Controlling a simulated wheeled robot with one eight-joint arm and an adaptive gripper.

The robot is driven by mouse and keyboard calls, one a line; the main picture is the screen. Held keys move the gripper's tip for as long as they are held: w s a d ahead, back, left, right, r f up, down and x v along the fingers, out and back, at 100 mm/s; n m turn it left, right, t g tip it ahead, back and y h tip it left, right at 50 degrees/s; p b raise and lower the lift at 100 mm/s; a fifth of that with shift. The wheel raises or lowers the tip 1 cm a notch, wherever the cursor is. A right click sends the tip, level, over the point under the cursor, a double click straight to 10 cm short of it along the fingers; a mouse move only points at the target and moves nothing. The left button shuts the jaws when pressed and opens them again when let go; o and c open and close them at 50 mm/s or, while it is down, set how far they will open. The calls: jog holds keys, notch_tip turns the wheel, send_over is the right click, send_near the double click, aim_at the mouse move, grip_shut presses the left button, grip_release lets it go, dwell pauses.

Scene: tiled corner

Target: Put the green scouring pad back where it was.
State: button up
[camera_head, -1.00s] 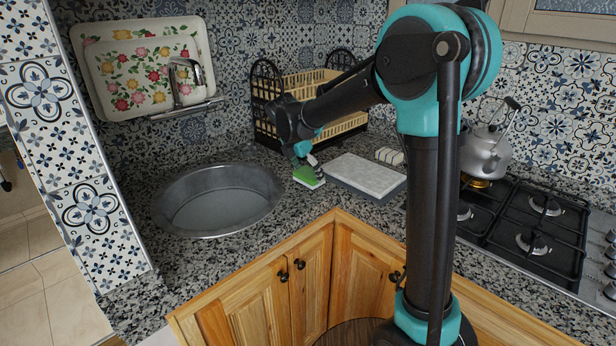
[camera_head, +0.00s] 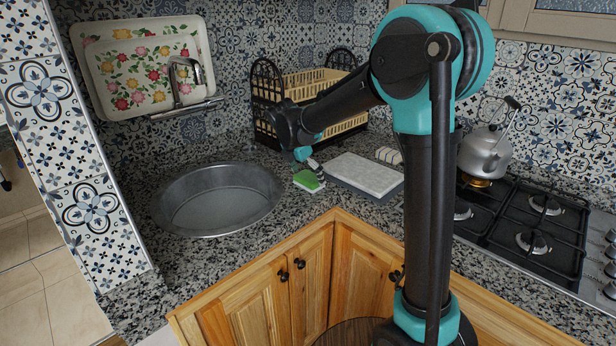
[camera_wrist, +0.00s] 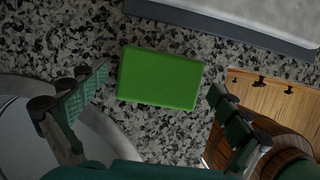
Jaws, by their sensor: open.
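The green scouring pad (camera_head: 308,181) lies on the speckled granite counter, between the metal basin and the grey-white board. It has a pale underside edge in the head view. In the wrist view the pad (camera_wrist: 159,78) lies flat with its green face up, and bare counter shows around it. My gripper (camera_head: 312,164) is just above and behind the pad in the head view. In the wrist view my gripper (camera_wrist: 158,95) is open, with one finger on either side of the pad and a gap to each. Nothing is held.
The round metal basin (camera_head: 163,203) is left of the pad. The grey-white board (camera_head: 365,174) is close on its right, with a small white block (camera_head: 389,156) behind. A dish rack (camera_head: 268,95) stands at the back. A kettle (camera_head: 485,152) sits on the stove at right.

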jog(key=v, duration=1.2)
